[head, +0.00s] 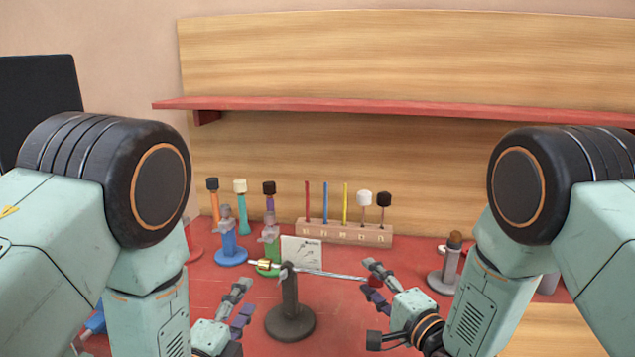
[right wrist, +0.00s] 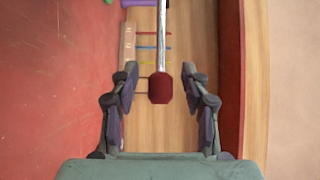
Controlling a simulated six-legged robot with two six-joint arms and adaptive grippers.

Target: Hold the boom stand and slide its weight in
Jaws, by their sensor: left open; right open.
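The boom stand (head: 290,308) stands upright on the red table, with a dark post and round base. Its thin silver boom (head: 335,274) runs across the top, with a brass piece (head: 264,264) at the left end. The dark red weight (head: 376,282) is at the boom's right end; it also shows in the right wrist view (right wrist: 160,88). My right gripper (right wrist: 160,73) is open, its fingers on both sides of the weight with gaps visible. My left gripper (head: 245,299) is open and empty, left of the post and apart from it. Part of the weight is hidden by my right fingers in the head view.
A wooden block (head: 345,233) with several mallets and coloured sticks stands behind. A white card (head: 302,251) is just behind the boom. Blue (head: 229,248) and green (head: 269,250) holders stand left of it. A grey holder (head: 444,278) stands right. A red shelf (head: 380,106) spans the wall.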

